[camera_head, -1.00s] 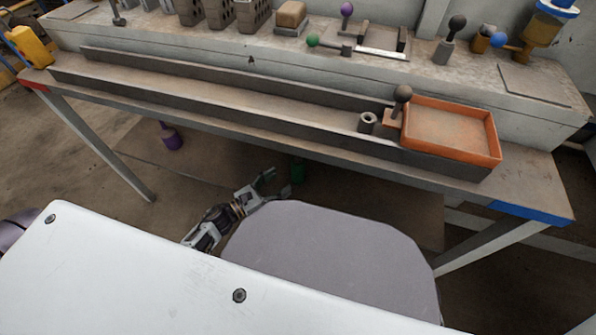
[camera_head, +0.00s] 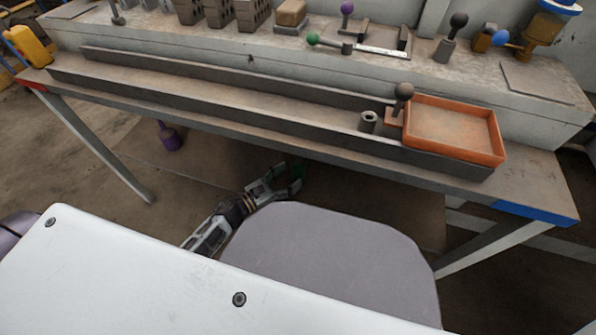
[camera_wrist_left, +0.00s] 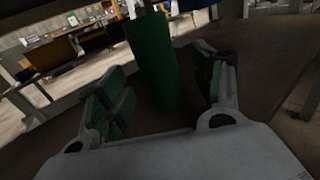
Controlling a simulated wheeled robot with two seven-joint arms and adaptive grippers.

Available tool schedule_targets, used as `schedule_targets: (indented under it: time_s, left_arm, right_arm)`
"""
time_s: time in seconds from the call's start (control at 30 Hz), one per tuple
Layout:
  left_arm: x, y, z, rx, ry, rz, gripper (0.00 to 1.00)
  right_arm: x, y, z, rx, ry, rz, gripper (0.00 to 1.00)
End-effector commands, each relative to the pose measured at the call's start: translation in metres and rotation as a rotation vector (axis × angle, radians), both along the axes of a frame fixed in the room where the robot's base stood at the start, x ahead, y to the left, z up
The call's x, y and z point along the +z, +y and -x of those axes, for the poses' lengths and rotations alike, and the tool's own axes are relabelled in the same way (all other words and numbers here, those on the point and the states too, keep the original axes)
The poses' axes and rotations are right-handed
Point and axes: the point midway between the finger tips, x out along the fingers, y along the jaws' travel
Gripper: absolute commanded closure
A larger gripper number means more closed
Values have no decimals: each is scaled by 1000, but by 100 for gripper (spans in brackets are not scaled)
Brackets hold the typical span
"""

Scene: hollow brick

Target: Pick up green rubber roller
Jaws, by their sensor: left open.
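The green rubber roller (camera_wrist_left: 155,62) stands upright in the left wrist view, between the two fingers of my left gripper (camera_wrist_left: 163,103). The fingers have green pads and are apart, with a gap on each side of the roller. In the head view my left gripper (camera_head: 288,180) reaches under the workbench, close to the floor. There the roller is dark and mostly lost among the fingers. My right gripper does not show in either view.
The workbench (camera_head: 250,116) stands above my left gripper. An orange tray (camera_head: 452,159) and a grey hollow cylinder (camera_head: 368,121) are on it. A purple object (camera_head: 169,138) stands on the floor to the left. A table leg (camera_head: 105,158) is at the left.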

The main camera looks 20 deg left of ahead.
Motion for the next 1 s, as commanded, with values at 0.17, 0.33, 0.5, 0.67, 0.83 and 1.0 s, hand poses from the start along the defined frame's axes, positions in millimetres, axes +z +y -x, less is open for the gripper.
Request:
schedule_targets:
  time_s: [0.17,0.33,0.5,0.67,0.83,1.0]
  left_arm:
    - [-4,-7,-12,-1,-2,-1,33]
    - [-7,-15,-25,-1,-2,-1,33]
    - [-6,-23,-36,-1,-3,0,33]
    - [-6,-25,-39,0,-1,-1,33]
    - [-5,-26,-39,0,-1,-1,33]
    - [-5,-26,-39,0,-1,-1,33]
  right_arm:
    - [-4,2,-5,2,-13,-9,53]
    - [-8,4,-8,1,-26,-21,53]
    - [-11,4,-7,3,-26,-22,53]
    - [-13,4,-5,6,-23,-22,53]
    - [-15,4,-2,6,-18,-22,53]
    - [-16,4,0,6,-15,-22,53]
